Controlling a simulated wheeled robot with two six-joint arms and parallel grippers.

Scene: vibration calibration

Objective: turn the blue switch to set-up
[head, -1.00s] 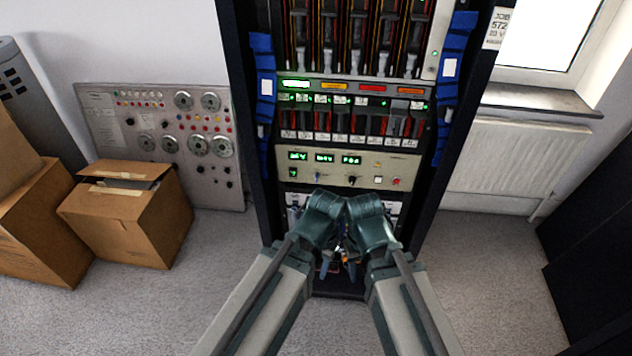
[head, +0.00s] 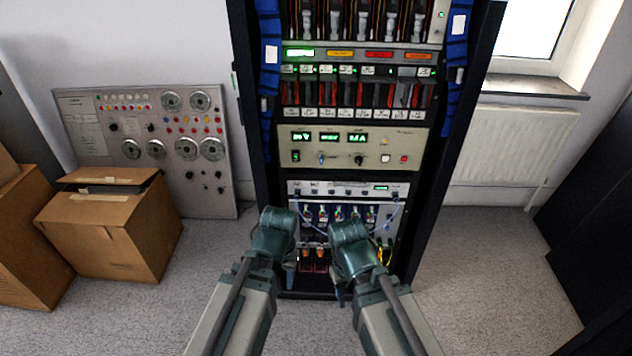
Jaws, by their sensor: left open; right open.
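A beige panel (head: 295,136) with green digital displays sits in the middle of the dark rack. A small blue knob (head: 322,159) is at the lower left of this panel, between a green-lit switch (head: 295,157) and a black knob (head: 359,160). Its setting and labels are too small to read. My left gripper (head: 290,275) is open, low in front of the rack and below the panel. My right gripper (head: 341,291) is open beside it, also below the panel. Neither touches the blue knob. The fingers are partly hidden by my own wrists.
Below the beige panel is a light-coloured unit (head: 340,189) with cables. Above it are rows of modules with red parts (head: 355,95). A grey panel with dials (head: 205,190) leans on the wall at left, behind cardboard boxes (head: 100,235). Floor is free at right.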

